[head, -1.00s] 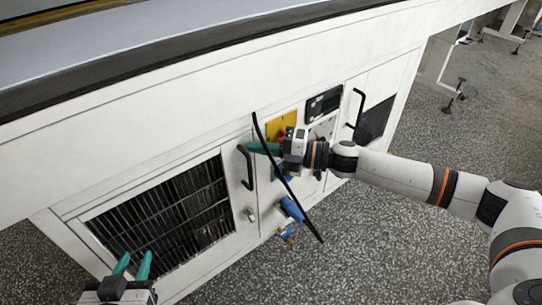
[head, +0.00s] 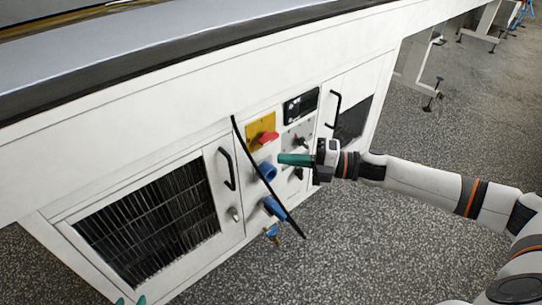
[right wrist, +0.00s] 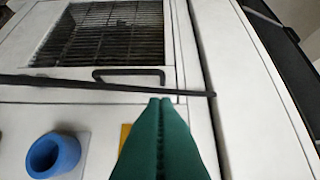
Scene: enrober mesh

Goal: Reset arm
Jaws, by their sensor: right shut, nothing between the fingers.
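My right gripper (head: 281,158) is shut and empty, its teal fingers pointing left in front of the control panel of the white machine (head: 130,140). In the right wrist view its closed fingers (right wrist: 160,102) point toward the black door handle (right wrist: 128,74). No contact with the machine can be made out. My left gripper (head: 130,301) shows only as two teal fingertips at the bottom edge, set apart with a gap between them; the rest of it is out of frame.
A thin black rod (head: 268,178) slants across the panel. A grilled door (head: 150,225) with a handle (head: 227,168) is left. Speckled floor (head: 400,250) is open below right.

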